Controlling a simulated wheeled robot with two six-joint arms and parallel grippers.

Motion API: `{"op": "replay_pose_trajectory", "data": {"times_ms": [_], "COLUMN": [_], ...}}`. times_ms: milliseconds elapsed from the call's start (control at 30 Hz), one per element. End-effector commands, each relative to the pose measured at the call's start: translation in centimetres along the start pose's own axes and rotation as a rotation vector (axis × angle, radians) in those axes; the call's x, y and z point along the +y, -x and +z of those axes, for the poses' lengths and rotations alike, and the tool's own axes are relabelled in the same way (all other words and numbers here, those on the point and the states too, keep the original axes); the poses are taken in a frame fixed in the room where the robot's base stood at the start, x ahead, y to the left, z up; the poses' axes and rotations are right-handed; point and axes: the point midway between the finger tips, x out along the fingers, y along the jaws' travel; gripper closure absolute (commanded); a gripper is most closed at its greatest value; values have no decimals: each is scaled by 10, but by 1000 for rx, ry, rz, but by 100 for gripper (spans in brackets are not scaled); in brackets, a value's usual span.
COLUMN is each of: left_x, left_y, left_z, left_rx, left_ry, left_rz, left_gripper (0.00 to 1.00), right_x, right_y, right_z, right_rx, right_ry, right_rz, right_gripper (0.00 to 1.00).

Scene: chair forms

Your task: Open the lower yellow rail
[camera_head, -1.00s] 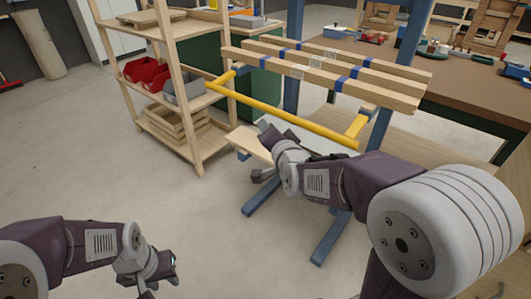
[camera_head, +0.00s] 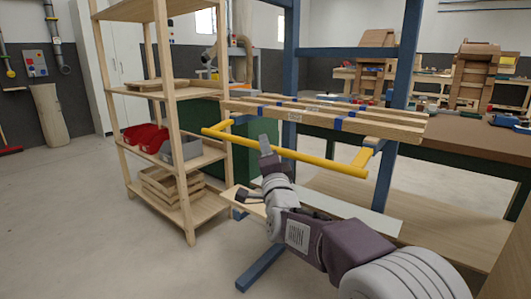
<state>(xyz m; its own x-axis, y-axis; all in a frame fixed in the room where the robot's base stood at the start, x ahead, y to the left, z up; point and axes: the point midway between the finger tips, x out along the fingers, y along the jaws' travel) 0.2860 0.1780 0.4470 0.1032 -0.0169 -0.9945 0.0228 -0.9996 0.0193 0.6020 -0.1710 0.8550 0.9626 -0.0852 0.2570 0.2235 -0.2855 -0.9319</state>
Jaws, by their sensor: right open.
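The yellow rail (camera_head: 310,159) is a long bar with short yellow side arms, set on a blue upright frame (camera_head: 385,175). It sticks out from the frame below the wooden beams. It is the only yellow rail I see. My right gripper (camera_head: 257,172) is open and empty, with its fingers spread near the left half of the rail. The upper finger overlaps the rail in the picture; I cannot tell whether it touches. My left gripper is out of view.
Wooden beams with blue bands (camera_head: 330,117) lie above the rail. A wooden shelf (camera_head: 188,200) with red and grey bins stands close on the left. A brown-topped workbench (camera_head: 460,148) is behind at right. Floor at left (camera_head: 60,215) is clear.

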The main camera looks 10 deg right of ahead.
Motion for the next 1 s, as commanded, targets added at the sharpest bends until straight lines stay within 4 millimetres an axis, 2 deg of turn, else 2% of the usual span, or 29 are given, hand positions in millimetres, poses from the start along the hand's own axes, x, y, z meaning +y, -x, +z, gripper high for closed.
{"op": "replay_pose_trajectory", "data": {"times_ms": [133,367,400,533,567,1000], "left_x": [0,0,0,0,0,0], "left_y": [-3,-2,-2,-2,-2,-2], "left_z": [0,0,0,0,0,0], "left_rx": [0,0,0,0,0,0], "left_ry": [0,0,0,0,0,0], "left_rz": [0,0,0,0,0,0], "left_gripper": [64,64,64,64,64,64], "right_x": [0,0,0,0,0,0], "right_y": [-12,-13,-13,-13,-13,-13], "right_z": [0,0,0,0,0,0], "right_rx": [0,-1,-1,-1,-1,-1], "right_ry": [1,1,1,1,1,0], "right_rz": [0,0,0,0,0,1], "right_gripper": [59,59,61,98,100,100]}}
